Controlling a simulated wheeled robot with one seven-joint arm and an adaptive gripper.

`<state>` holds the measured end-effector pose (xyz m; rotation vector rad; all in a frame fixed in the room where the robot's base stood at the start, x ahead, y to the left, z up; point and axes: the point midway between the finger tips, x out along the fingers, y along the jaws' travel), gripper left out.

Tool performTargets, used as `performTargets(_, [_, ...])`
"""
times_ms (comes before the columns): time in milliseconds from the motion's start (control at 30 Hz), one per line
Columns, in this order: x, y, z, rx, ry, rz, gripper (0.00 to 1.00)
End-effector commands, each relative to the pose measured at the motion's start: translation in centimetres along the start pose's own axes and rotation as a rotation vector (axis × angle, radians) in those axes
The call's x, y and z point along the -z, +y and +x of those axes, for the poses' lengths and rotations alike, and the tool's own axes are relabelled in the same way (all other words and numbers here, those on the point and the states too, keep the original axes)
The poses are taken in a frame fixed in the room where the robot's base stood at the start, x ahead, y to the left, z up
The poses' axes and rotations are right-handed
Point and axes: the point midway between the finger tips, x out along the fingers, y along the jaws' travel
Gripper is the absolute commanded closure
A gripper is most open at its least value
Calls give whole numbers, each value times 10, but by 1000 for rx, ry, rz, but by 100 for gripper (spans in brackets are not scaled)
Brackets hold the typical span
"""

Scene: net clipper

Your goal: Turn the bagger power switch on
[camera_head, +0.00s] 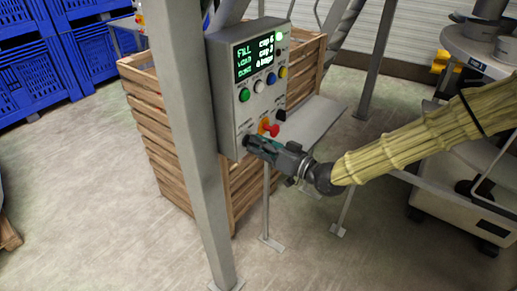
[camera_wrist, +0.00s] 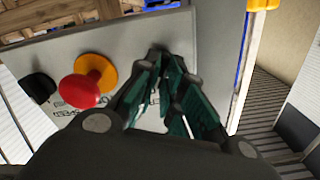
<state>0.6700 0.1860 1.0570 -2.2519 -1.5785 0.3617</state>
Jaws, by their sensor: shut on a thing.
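The grey control box (camera_head: 217,95) is mounted on a metal post, and its panel face (camera_wrist: 135,58) fills much of the wrist view. My gripper (camera_head: 251,143) is at the panel's lower corner, below and left of the red button (camera_head: 272,130). In the wrist view my gripper's (camera_wrist: 165,65) dark green fingers close together against the panel. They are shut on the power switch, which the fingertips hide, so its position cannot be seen. The red button (camera_wrist: 82,88) on its yellow base is beside the fingers. A black knob (camera_wrist: 39,87) lies further left.
The display (camera_head: 256,59) is lit and reads FILL, LOAD and DONE. A wooden crate (camera_head: 150,125) stands behind the box. A grey shelf plate (camera_head: 318,118) and a white machine (camera_head: 445,205) are to the right.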

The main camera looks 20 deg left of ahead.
Motion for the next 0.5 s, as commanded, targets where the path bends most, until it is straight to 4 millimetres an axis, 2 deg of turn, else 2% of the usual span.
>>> performTargets(200, [-1,2,0,-1,1,166,100])
performTargets(500, [0,2,0,-1,1,306,100])
